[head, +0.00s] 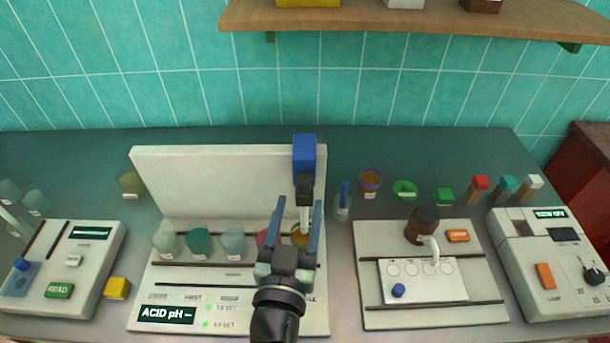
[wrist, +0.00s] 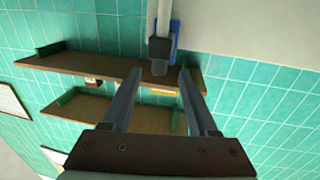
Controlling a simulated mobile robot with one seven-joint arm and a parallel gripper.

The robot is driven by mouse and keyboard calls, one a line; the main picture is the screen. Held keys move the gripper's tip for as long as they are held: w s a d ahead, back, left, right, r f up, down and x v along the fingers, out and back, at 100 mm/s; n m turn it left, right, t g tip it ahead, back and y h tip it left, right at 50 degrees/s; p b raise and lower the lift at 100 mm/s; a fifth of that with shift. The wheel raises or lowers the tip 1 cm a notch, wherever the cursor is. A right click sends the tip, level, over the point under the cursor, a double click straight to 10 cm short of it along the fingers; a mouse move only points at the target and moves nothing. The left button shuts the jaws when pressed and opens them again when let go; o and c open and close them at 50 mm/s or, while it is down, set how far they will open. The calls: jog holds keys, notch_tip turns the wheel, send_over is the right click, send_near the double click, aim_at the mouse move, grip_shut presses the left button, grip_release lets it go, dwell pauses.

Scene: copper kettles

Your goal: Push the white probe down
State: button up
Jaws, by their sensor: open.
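The white probe (head: 304,217) hangs from a black holder (head: 305,187) under a blue block (head: 304,152) on the white pH station. Its lower end is over or in a cup with orange contents (head: 300,237); which one I cannot tell. My gripper (head: 300,205) is open in front of the probe, its fingers appearing to either side of it in the head view. In the wrist view, my open gripper (wrist: 159,72) has nothing between its fingers. The black holder (wrist: 160,48) and blue block (wrist: 174,38) show just beyond the fingertips. Contact is not visible.
Several jars (head: 200,243) stand in a row on the station, left of my gripper. A wooden shelf (head: 420,22) is above.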

aim_at(303, 191)
jog(key=w, duration=0.3)
jog(key=w+d+p, duration=0.1)
jog(key=w, duration=0.2)
jog(key=shift+s, duration=0.1)
grip_shut()
dwell(1.3)
